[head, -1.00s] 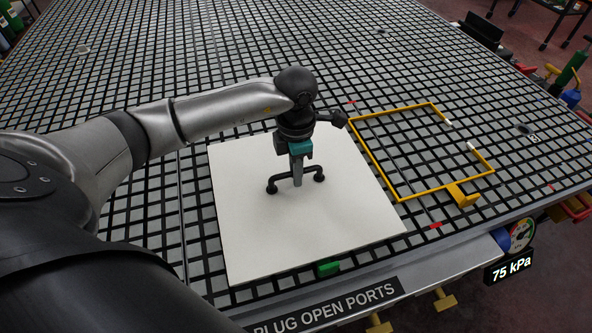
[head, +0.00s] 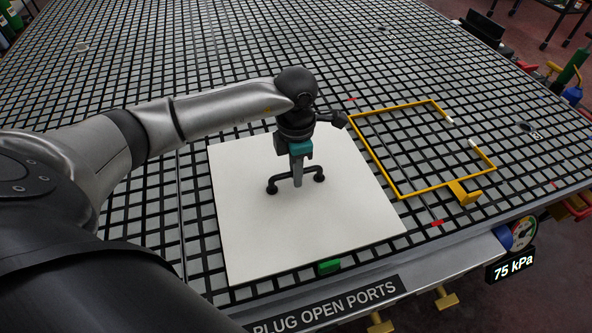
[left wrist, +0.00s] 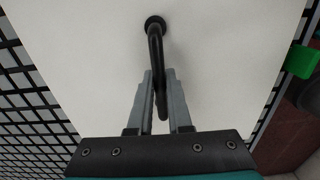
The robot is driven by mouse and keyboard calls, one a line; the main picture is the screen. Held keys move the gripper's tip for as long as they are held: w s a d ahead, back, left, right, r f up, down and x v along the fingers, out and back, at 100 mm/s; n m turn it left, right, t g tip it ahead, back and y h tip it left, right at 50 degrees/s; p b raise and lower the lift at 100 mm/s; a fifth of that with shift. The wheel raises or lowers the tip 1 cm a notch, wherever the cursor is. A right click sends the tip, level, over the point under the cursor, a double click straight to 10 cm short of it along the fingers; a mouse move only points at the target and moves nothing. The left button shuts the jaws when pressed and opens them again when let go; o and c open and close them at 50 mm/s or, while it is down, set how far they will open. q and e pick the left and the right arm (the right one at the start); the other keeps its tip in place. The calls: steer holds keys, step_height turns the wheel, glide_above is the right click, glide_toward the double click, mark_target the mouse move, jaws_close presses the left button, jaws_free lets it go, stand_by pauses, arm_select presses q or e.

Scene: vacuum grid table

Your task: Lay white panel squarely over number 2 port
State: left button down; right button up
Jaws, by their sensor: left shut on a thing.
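The square white panel (head: 245,215) lies flat at or just above the grid table, near its front edge; I cannot tell whether it touches. My left gripper (head: 296,178) is shut on the black bar handle (head: 318,171) at the panel's middle. In the left wrist view, the fingers (left wrist: 162,100) straddle the handle (left wrist: 155,40) over the white surface. The panel hides the grid beneath it. A small dark port (head: 528,128) shows at the right side; its marking is too small to read. My right gripper is out of view.
A yellow outline frame (head: 372,167) with a gap on its right side lies just right of the panel. A green block (head: 329,267) sits at the panel's front edge. A pressure gauge (head: 522,233) is below the front right edge, beside a 75 kPa display (head: 511,268).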

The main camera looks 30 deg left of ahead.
arm_select(q)
steer(key=shift+f, duration=0.1)
steer(key=c, duration=0.8)
jaws_free()
steer(key=shift+o, duration=0.2)
steer(key=shift+s+f, duration=0.1)
step_height(320, 180, up, 15)
steer(key=p, duration=0.1)
steer(key=shift+r, duration=0.2)
